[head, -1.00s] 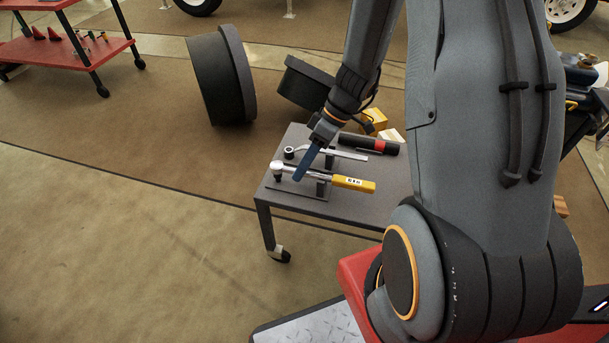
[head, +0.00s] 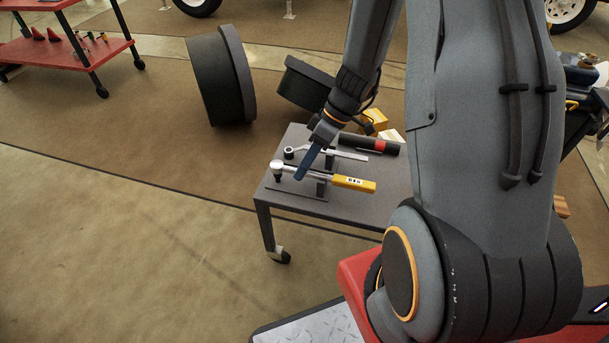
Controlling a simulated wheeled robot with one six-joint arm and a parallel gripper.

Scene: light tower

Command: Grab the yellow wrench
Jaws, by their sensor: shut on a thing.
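The yellow wrench (head: 352,184) has a yellow handle and a silver shaft with a round ratchet head at its left end. It lies level across a dark stand on a small grey table (head: 282,220). My gripper (head: 303,172) reaches down from above with its blue fingers at the silver shaft, between head and handle. It is shut on the wrench. The fingers hide part of the shaft. I cannot tell whether the wrench is clear of its stand.
Behind it on the table lie a second silver wrench (head: 350,155) and a black cylinder with a red band (head: 366,144). Yellow blocks (head: 374,117) are at the back. A black wheel-like drum (head: 221,78) stands on the floor behind. The floor at left is open.

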